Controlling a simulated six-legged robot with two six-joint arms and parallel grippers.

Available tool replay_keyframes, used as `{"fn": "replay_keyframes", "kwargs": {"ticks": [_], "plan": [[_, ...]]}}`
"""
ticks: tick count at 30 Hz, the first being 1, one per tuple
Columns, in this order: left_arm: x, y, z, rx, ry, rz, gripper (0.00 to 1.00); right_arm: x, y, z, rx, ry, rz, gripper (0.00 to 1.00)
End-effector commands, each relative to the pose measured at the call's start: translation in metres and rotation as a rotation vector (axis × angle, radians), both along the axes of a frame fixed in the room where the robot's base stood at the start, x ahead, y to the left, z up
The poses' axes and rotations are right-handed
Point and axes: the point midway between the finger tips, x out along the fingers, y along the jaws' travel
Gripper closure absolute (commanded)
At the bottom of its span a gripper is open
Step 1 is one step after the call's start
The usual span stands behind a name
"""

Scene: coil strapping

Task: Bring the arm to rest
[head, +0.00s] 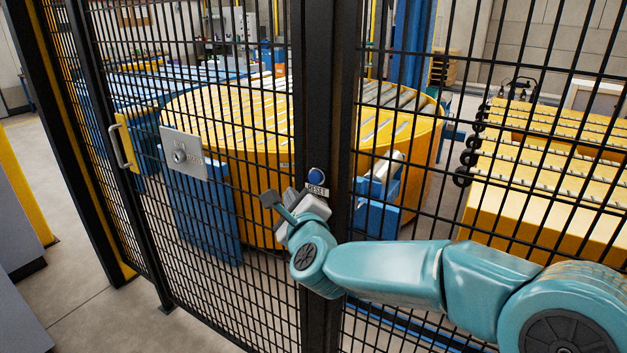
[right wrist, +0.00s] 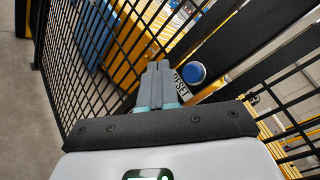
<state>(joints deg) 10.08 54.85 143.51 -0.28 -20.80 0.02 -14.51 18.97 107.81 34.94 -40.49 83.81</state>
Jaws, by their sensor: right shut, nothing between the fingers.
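My right gripper (head: 268,199) is shut and empty in front of the black fence post (head: 325,100). Its teal arm comes in from the right in the head view. In the right wrist view, the two grey fingers of my right gripper (right wrist: 158,72) lie together, pointing at the fence. A blue round button (head: 317,174) with a RESET label (head: 317,190) is on the post, just above the gripper. The button also shows in the right wrist view (right wrist: 192,73), right of the fingertips. I cannot tell a touch; the fingers appear beside it. My left gripper is not in view.
A black mesh fence (head: 240,240) stands close in front of me.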

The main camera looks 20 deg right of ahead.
Motion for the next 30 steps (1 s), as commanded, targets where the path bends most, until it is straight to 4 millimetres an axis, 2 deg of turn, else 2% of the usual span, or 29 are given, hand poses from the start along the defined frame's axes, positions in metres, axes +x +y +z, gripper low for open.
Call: {"fn": "replay_keyframes", "kwargs": {"ticks": [17,20,23,26,27,29,30], "plan": [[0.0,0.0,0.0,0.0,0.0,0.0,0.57,0.0,0.0,0.0,0.0,0.0,0.0,1.0],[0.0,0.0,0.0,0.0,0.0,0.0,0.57,0.002,-0.007,-0.005,-0.001,0.009,-0.013,1.0],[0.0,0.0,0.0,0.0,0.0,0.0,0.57,0.01,-0.023,-0.041,-0.011,0.071,-0.042,1.0],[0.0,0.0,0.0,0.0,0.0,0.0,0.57,0.01,-0.036,-0.113,-0.04,0.201,-0.055,1.0],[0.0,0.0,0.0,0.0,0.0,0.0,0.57,0.006,-0.039,-0.147,-0.059,0.264,-0.047,1.0],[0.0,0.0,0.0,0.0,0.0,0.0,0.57,-0.005,-0.04,-0.197,-0.097,0.364,-0.02,1.0],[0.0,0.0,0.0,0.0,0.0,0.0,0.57,-0.015,-0.04,-0.23,-0.139,0.434,0.012,1.0]]}}
